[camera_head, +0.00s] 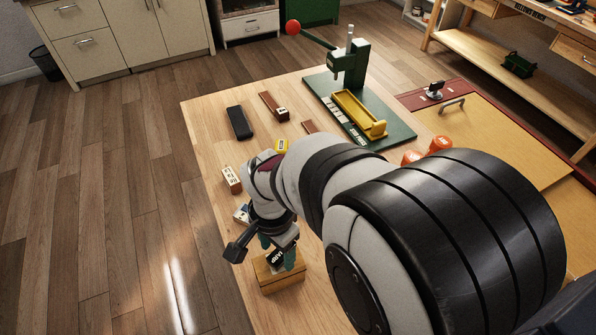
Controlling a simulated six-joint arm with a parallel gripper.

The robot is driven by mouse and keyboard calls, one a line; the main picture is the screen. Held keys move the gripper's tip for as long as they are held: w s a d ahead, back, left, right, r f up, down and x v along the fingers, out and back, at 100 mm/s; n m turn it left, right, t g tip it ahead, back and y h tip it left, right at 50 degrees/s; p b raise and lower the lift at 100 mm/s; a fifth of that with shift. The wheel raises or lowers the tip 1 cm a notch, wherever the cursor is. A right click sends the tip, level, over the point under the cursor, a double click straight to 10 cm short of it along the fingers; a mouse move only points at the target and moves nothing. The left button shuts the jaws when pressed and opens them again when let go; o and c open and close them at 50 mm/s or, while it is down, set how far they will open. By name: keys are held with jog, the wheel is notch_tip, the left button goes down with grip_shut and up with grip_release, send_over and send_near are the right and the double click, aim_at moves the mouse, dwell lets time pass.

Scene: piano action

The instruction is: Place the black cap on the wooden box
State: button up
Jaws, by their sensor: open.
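The wooden box (280,282) is a small light-wood block near the table's front left edge. A small black piece with white lettering, which looks like the black cap (276,258), is at the top of the box. I cannot tell whether it rests fully on the box. My gripper (281,252) points down over the box, with its teal fingers beside the black piece. Its jaws are open. My wrist hides part of the fingers and the area behind them.
A green press (352,68) with a yellow tray (358,112) stands at the back. A black bar (239,122), a brown block (273,106) and a lettered block (232,179) lie on the left. Orange caps (439,144) are on the right. My arm covers the table's front right.

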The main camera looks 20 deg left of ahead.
aim_at(278, 256)
notch_tip(278, 256, up, 10)
jog(key=s+d+r, duration=0.2)
jog(key=d+r, duration=0.1)
jog(key=d, duration=1)
jog(key=s+d+f+m+y, duration=0.1)
jog(key=s+d+f, duration=0.2)
jog(key=s+d, duration=0.5)
jog(key=shift+s+y, duration=0.4)
jog(key=shift+s, duration=0.05)
